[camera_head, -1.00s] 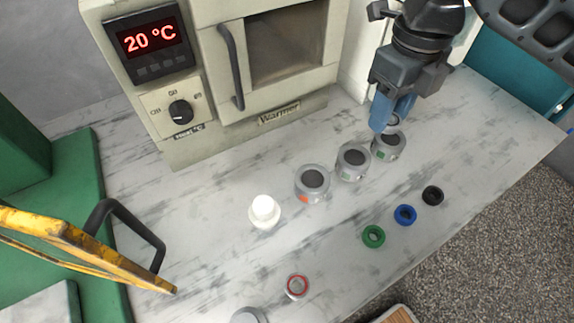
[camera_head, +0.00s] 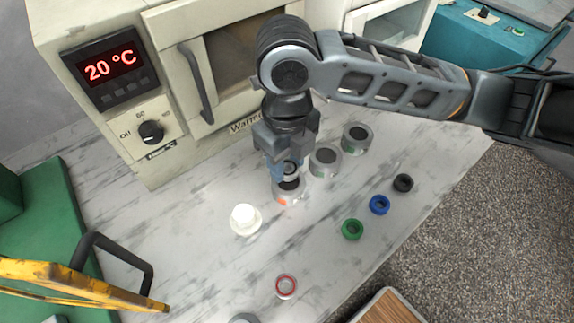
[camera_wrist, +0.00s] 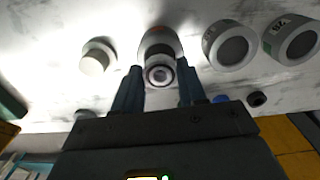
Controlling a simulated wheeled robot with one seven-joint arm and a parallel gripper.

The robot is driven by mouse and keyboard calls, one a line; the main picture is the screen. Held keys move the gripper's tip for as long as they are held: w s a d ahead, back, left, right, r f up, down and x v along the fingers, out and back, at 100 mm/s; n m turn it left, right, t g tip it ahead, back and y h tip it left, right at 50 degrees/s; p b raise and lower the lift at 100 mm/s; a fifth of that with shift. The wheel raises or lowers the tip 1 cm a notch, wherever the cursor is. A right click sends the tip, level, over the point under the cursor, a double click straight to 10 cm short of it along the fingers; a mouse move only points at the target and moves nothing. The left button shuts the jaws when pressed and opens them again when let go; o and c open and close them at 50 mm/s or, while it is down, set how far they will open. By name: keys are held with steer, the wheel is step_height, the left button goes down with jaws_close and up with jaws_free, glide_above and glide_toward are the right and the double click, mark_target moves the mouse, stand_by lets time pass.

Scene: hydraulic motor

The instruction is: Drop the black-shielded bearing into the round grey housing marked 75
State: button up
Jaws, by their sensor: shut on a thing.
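My gripper (camera_head: 283,174) is shut on a small ring-shaped bearing (camera_head: 291,168), metallic with a dark centre. In the wrist view the bearing (camera_wrist: 159,75) sits between the two fingertips. Right below it stands a round grey housing with an orange mark (camera_head: 287,200); this housing (camera_wrist: 157,40) shows just beyond the bearing in the wrist view. I cannot tell whether they touch. Two more round grey housings stand to the right, a middle one (camera_head: 323,172) and a far one (camera_head: 355,149). The number 75 is not readable on any of them.
A white stepped cylinder (camera_head: 244,219) stands left of the orange-marked housing. Green (camera_head: 352,229), blue (camera_head: 379,205) and black (camera_head: 403,183) rings lie to the right; a red-rimmed ring (camera_head: 286,286) lies in front. The warmer (camera_head: 150,95) stands behind.

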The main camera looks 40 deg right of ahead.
mark_target(287, 166)
steer(key=shift+f, duration=1.4)
steer(key=shift+f, duration=0.1)
steer(key=o, duration=1.1)
step_height(287, 166, up, 12)
steer(key=shift+r, duration=0.15)
